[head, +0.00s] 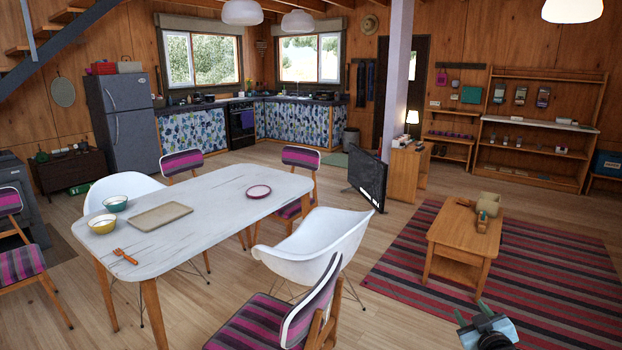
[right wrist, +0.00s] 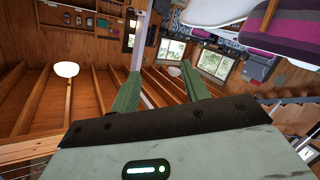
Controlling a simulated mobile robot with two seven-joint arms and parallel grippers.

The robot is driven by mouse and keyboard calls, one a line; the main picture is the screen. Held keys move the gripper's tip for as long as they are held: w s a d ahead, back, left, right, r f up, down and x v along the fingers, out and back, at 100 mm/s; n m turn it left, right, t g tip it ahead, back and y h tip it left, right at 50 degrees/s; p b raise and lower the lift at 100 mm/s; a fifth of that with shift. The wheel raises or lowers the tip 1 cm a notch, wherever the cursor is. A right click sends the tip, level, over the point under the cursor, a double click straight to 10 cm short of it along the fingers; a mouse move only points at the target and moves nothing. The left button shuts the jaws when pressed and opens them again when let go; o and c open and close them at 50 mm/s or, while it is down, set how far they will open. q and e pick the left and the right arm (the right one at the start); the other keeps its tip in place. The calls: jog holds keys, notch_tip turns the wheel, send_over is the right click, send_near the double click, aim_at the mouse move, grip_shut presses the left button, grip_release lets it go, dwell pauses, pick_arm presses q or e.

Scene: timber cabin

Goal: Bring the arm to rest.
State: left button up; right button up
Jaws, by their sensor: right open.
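My right gripper (head: 470,312) shows at the bottom right of the head view, over the floor near the edge of the striped rug. In the right wrist view its two green fingers (right wrist: 160,92) stand apart with nothing between them. That view is tilted, with ceiling beams and a lamp at the left and a striped chair at the upper right. The gripper touches nothing that I can see. My left gripper is in neither view.
A white dining table (head: 215,210) with bowls, a tray, a plate and a fork stands at left centre. A white chair (head: 318,245) and a striped chair (head: 290,318) stand between it and my right gripper. A wooden coffee table (head: 462,240) stands on the striped rug (head: 550,270).

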jog(key=s+a+f+g+y, duration=0.1)
jog(key=s+a+f, duration=0.3)
jog(key=s+f, duration=0.25)
jog(key=s+a+f+m+g+y, duration=0.1)
jog(key=s+a+f+g, duration=0.15)
jog(key=s+f, duration=0.45)
jog(key=s+a+f+g, duration=0.1)
jog(key=s+a+f, duration=0.35)
jog(key=s, duration=0.35)
jog(key=s+a+f+g, duration=0.1)
jog(key=s+a, duration=0.1)
jog(key=s, duration=0.6)
jog(key=s+a+f+y, duration=0.1)
jog(key=s+a, duration=0.2)
jog(key=s, duration=0.5)
jog(key=s+a+f+m+g, duration=0.1)
jog(key=s+a, duration=0.1)
jog(key=s, duration=0.6)
jog(key=shift+s+a+f+g+y, duration=0.2)
jog(key=shift+a+f+g+y, duration=0.05)
jog(key=shift+f+g+y, duration=0.1)
